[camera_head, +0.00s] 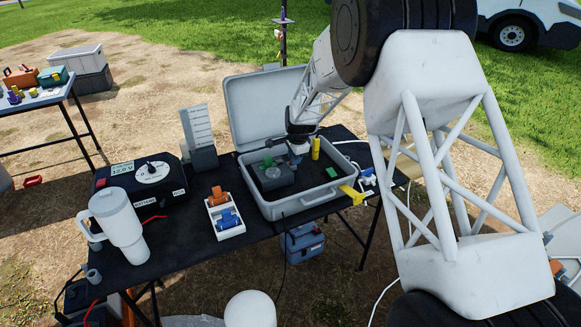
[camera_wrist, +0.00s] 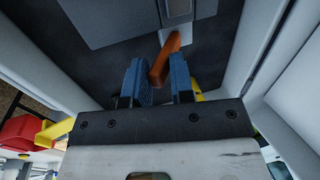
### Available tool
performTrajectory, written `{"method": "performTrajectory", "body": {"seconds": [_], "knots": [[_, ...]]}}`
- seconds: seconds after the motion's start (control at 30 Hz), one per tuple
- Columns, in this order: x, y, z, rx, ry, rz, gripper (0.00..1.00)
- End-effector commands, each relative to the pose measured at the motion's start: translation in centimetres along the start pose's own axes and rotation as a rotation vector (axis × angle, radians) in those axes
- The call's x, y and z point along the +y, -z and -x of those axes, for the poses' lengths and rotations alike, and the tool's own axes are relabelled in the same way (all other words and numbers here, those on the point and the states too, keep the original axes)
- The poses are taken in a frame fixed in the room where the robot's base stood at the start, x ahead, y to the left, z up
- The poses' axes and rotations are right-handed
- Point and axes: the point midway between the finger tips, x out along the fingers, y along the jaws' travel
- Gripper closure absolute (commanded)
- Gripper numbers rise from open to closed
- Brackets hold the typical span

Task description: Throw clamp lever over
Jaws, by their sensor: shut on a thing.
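In the wrist view an orange lever (camera_wrist: 164,60) stands between the blue finger pads of my gripper (camera_wrist: 157,76). It slants up and right toward a pale grey fitting (camera_wrist: 177,10); I take it to be the clamp lever. My gripper is shut on it, with the lever nearer the right pad. In the head view my gripper (camera_head: 297,147) reaches down into the open grey case (camera_head: 292,209), above a dark grey block (camera_head: 272,177). The lever is hidden there behind my gripper.
The case's raised lid (camera_head: 262,108) stands behind my gripper. A yellow cylinder (camera_head: 315,148) is close on its right. A white tray (camera_head: 225,230), a black dial box (camera_head: 150,195) and a white mug (camera_head: 120,225) stand left on the black table (camera_head: 185,255).

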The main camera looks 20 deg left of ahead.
Motion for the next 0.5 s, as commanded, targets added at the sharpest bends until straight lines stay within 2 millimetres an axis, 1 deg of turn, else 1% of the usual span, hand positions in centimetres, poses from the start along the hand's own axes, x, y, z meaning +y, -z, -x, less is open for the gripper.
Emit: {"method": "performTrajectory", "body": {"seconds": [0.17, 0.3, 0.5], "knots": [[0.3, -0.1, -0.3, -0.002, 0.004, 0.000, 0.93], [0.9, -0.1, -0.6, -0.004, 0.042, 0.000, 0.92], [2.3, -0.1, -1.4, -0.006, 0.130, -0.001, 0.87]]}}
